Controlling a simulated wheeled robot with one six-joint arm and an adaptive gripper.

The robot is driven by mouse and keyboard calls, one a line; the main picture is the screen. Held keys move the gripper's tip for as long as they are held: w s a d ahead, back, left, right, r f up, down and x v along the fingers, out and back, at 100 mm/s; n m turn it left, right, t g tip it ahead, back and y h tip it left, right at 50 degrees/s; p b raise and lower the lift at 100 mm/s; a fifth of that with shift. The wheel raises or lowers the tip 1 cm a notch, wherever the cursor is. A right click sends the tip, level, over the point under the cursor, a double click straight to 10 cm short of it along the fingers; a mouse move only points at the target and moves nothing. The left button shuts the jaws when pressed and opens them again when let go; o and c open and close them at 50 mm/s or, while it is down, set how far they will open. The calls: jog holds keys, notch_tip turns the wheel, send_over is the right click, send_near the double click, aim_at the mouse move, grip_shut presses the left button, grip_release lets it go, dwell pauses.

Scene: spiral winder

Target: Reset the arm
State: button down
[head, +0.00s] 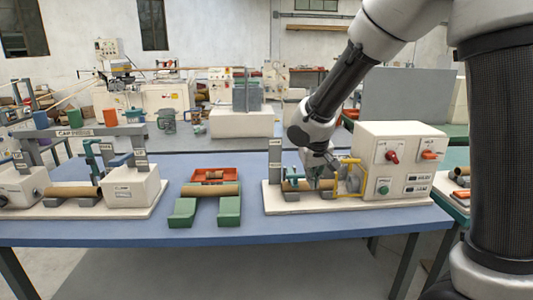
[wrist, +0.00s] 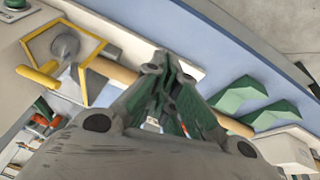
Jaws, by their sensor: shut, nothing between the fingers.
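My arm reaches in from the upper right in the head view. My gripper (head: 318,180) points down over the right-hand machine (head: 402,165), at the left part of its base, close to a tan tube (head: 296,185) lying there. The gripper also shows in the wrist view (wrist: 165,60), with its fingers together and nothing between them. I cannot tell whether the fingertips touch the tube. The tube appears behind the gripper in the wrist view (wrist: 115,70), beside a yellow guard frame (wrist: 92,62).
A green cradle (head: 182,208) with a tan tube (head: 210,189) stands mid-table, with a red tray (head: 230,173) behind it. A second machine (head: 132,188) holding a tube is at the left. The blue table (head: 250,228) is bare along its front edge.

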jog(key=s+d+r, duration=0.4)
jog(key=s+d, duration=0.1)
jog(key=s, duration=0.4)
jog(key=s+d+r+m, duration=0.1)
jog(key=s+d+r, duration=0.3)
jog(key=s, duration=0.5)
jog(key=s+d+r, duration=0.4)
jog(key=s+d, duration=0.3)
jog(key=s, duration=0.3)
jog(key=shift+d+m+y, duration=0.3)
jog(key=shift+m+y, duration=0.1)
